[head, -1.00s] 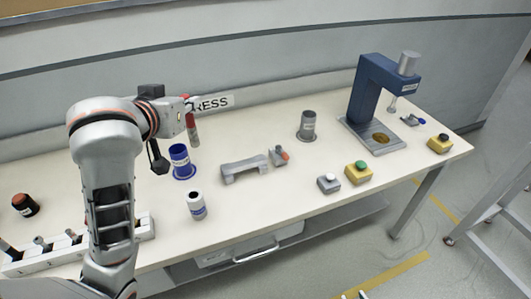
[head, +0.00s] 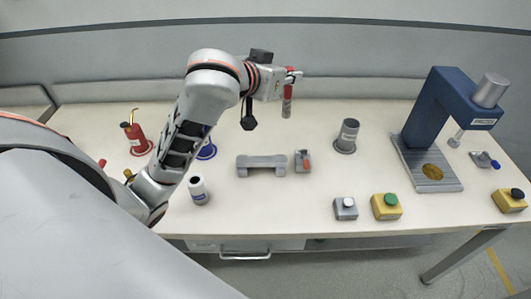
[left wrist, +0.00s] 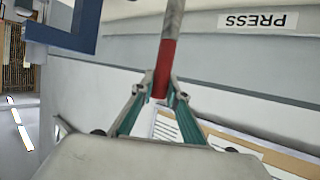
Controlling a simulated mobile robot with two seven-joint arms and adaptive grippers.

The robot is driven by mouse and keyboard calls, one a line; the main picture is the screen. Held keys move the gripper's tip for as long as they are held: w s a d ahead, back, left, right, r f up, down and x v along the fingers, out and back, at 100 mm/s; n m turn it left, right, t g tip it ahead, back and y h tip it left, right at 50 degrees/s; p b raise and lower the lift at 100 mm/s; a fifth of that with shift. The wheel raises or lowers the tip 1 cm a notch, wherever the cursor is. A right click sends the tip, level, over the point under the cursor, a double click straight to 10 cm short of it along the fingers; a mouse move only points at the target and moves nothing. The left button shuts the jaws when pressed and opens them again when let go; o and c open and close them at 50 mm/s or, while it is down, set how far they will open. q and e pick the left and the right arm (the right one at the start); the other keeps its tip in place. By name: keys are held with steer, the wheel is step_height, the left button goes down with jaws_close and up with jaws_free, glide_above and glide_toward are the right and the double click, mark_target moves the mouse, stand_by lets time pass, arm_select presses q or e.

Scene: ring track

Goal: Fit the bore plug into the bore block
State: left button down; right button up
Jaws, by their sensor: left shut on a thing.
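My left gripper (head: 291,74) is shut on a slim red and grey cylinder (head: 287,105), which I take to be the bore plug. It hangs upright above the table, red at the top, grey lower down. In the left wrist view the gripper (left wrist: 162,88) pinches the plug's red part (left wrist: 166,62), and the grey part runs out of the top of the picture. I cannot tell for sure which part is the bore block; a small grey block with an orange part (head: 303,161) stands below, and a grey bridge-shaped block (head: 261,166) is to its left. My right gripper is not in view.
A grey labelled cup (head: 346,137) stands right of the plug. The blue press (head: 436,108) is further right. Button boxes, grey (head: 345,209) and yellow (head: 386,207), sit near the front edge. A white bottle (head: 198,190) is at left, near the partly hidden blue cup (head: 207,150).

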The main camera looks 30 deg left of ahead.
arm_select(q)
steer(key=w+a+f+m+h+b, duration=0.1)
steer(key=a+f+m+h+b, duration=0.1)
steer(key=a, duration=1)
step_height(320, 180, down, 20)
steer(key=b, duration=0.2)
steer(key=shift+w+a+b, duration=0.15)
steer(key=shift+w+b, duration=0.1)
steer(key=shift+b, duration=0.1)
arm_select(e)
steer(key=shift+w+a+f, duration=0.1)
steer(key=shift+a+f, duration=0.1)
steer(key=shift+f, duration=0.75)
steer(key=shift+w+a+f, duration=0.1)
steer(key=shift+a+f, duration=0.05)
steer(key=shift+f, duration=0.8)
arm_select(q)
steer(key=c, duration=2)
jaws_free()
steer(key=shift+f, duration=0.1)
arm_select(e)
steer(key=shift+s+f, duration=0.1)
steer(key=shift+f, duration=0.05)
arm_select(q)
steer(key=shift+s, duration=0.15)
